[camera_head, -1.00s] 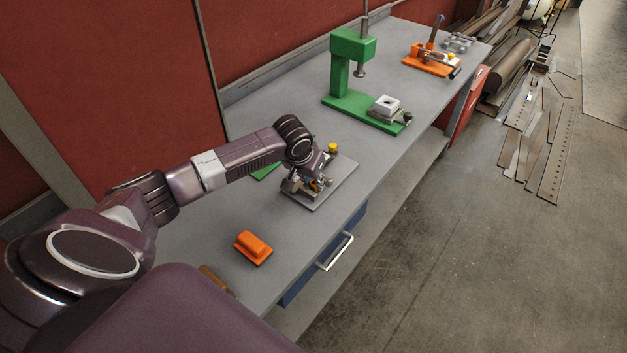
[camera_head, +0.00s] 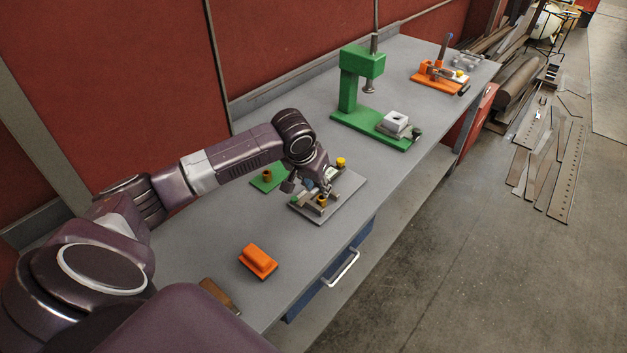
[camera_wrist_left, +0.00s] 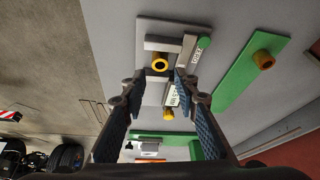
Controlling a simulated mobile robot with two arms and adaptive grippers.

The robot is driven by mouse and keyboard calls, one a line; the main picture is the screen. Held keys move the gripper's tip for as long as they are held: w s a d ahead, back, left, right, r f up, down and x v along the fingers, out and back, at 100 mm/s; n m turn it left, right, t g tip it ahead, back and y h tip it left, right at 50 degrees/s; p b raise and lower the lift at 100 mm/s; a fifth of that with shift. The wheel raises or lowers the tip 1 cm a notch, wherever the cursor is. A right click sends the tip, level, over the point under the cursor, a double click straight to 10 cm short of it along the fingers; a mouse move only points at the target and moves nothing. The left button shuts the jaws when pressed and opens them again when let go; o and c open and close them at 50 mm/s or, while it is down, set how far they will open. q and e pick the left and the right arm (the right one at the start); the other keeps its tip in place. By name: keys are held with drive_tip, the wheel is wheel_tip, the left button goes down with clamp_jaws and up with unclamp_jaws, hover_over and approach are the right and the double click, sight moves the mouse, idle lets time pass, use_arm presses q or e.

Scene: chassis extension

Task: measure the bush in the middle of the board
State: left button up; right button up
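The grey board (camera_head: 348,192) lies flat on the bench, tilted in the head view. A brass bush (camera_wrist_left: 160,62) with a dark hole stands upright on it. The bush also shows in the head view (camera_head: 322,200). A gauge bar marked ZERO (camera_wrist_left: 194,50), with a green knob (camera_wrist_left: 204,42), lies beside it. A small display (camera_wrist_left: 171,96) shows near the right finger; its digits are too small to read. My left gripper (camera_wrist_left: 157,78) is open above the board, with its fingertips apart on either side near the bush. Contact with the gauge cannot be told. My right gripper is not in view.
A yellow knob (camera_head: 341,162) stands at the board's far corner. A green plate (camera_head: 258,183) with a brass bush lies towards the wall. An orange block (camera_head: 258,261) lies nearer. A green press (camera_head: 348,88) and an orange fixture (camera_head: 438,82) stand farther along. Bench between is clear.

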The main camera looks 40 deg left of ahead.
use_arm(q)
drive_tip(key=v, duration=0.5)
drive_tip(key=shift+r+b, duration=0.25)
drive_tip(key=shift+b, duration=0.05)
